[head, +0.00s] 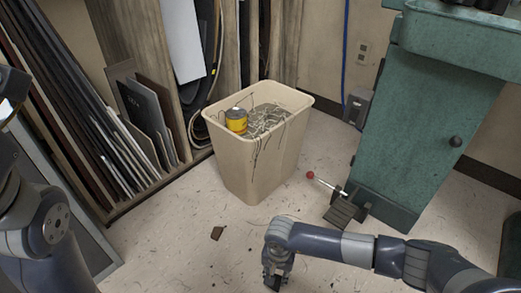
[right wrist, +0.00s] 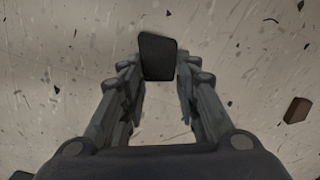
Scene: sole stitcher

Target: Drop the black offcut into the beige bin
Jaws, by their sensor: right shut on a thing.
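The black offcut (right wrist: 158,57) is a small dark piece with rounded corners, held between the fingertips of my right gripper (right wrist: 158,70) in the right wrist view. In the head view my right gripper (head: 275,283) is low at the bottom edge, pointing down at the floor. I cannot tell whether the offcut touches the floor. The beige bin (head: 245,178) stands upright on the floor, up and left of the gripper and apart from it. It is open on top and holds tangled threads and a yellow can. My left arm shows at the left edge, but its gripper is not visible.
A brown scrap (head: 217,233) lies on the floor in front of the bin; it also shows in the right wrist view (right wrist: 298,110). A pedal (head: 344,210) with a red-knobbed lever (head: 310,175) sits by the green machine (head: 425,130). Sheets lean in a rack (head: 120,130) at left.

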